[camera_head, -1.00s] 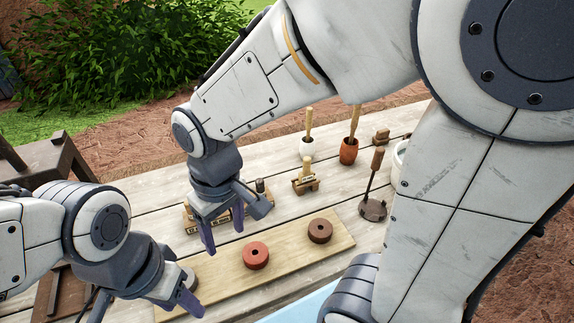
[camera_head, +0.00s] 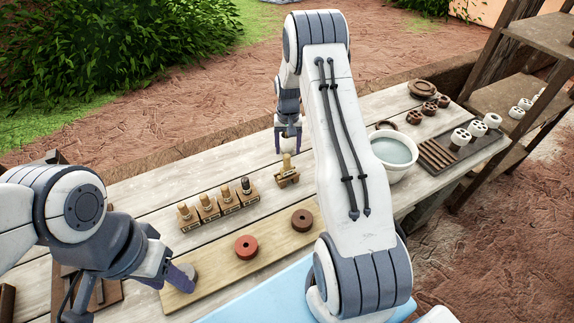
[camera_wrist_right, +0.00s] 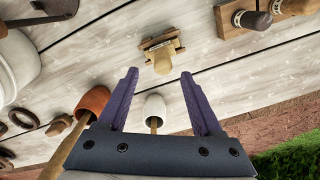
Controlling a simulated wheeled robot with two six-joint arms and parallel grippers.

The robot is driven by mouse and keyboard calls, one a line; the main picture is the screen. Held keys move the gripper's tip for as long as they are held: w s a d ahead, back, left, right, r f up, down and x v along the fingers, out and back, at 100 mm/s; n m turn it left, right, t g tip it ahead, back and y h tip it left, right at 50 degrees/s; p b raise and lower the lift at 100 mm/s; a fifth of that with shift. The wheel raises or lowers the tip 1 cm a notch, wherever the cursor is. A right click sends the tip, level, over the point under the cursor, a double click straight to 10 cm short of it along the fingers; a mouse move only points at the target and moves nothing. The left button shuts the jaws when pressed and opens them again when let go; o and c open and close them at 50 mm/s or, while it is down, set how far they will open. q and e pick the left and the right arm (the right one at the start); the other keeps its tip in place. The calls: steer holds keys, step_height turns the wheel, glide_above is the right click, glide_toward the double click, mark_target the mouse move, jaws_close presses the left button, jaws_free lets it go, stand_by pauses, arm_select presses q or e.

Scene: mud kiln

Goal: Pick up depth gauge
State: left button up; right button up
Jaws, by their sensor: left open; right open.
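A small wooden tool with a pale upright peg on a brown stand (camera_head: 287,172), which looks like the depth gauge, stands alone on the plank table. It also shows in the right wrist view (camera_wrist_right: 160,50), just beyond the fingertips. My right gripper (camera_head: 288,141) is open and empty, behind and above this tool. In the right wrist view its purple fingers (camera_wrist_right: 159,75) are spread apart, with the tool lined up between them. My left gripper (camera_head: 176,275) is open at the lower left, beside the board and away from the tool.
A rack of several labelled wooden-handled tools (camera_head: 220,205) stands to the left. A white cup (camera_wrist_right: 154,106) and orange cup (camera_wrist_right: 94,99) are close to my right fingers. A white bowl (camera_head: 391,153) stands right.

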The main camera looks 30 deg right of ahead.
mark_target(287, 155)
steer(key=shift+f, duration=0.35)
steer(key=f+p, duration=0.2)
steer(key=f, duration=0.1)
steer(key=f+p, duration=0.1)
steer(key=shift+s+a+f, duration=0.2)
steer(key=shift+a+f, duration=0.1)
steer(key=shift+f, duration=0.4)
jaws_close()
